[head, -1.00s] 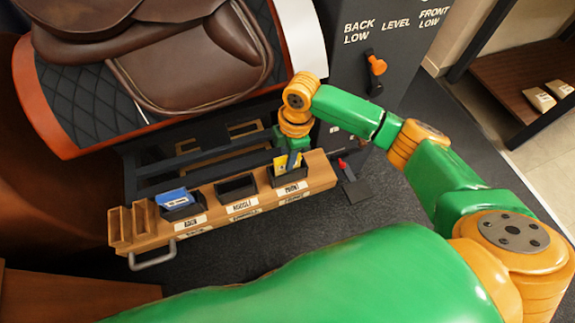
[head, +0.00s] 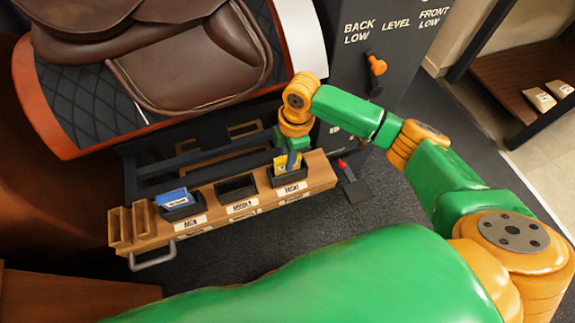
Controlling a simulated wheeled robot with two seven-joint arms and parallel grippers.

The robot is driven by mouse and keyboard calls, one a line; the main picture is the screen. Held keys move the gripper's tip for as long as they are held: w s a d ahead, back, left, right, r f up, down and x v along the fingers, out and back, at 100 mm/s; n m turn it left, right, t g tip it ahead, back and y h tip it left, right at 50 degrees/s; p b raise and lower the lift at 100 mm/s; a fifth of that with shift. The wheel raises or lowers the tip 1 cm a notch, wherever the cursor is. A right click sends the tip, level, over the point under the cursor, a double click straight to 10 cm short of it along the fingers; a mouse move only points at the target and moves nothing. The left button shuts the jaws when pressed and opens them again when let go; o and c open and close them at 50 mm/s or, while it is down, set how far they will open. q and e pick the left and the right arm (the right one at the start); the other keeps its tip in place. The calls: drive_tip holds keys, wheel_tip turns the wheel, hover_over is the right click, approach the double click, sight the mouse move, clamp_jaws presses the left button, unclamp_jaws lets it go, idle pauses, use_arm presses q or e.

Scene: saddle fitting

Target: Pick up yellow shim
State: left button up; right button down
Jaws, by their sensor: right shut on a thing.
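The yellow shim (head: 281,165) stands in the right black bin (head: 290,180) of the wooden rack, its top showing above the rim. My right gripper (head: 292,160) reaches down over that bin from the orange and green wrist. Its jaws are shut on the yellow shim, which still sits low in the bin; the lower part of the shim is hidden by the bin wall. My left gripper is not in view.
The wooden rack (head: 220,226) also holds an empty middle bin (head: 237,188) and a left bin with blue shims (head: 173,197). A brown saddle (head: 185,60) is behind. An orange lever (head: 376,65) is on the dark panel at right.

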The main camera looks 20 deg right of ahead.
idle(0.6)
wheel_tip(320, 180, up, 10)
drive_tip(key=shift+f+p, duration=0.1)
drive_tip(key=shift+p, duration=1.05)
drive_tip(key=s+d+r+m+t+h, duration=0.15)
drive_tip(key=s+r+m, duration=0.3)
drive_tip(key=m, duration=0.45)
drive_tip(key=s+d+r+m, duration=0.3)
drive_tip(key=r+m, duration=0.2)
drive_tip(key=m, duration=0.4)
wheel_tip(320, 180, up, 13)
drive_tip(key=p, duration=1.5)
drive_tip(key=shift+s, duration=0.15)
drive_tip(key=shift+a, duration=0.15)
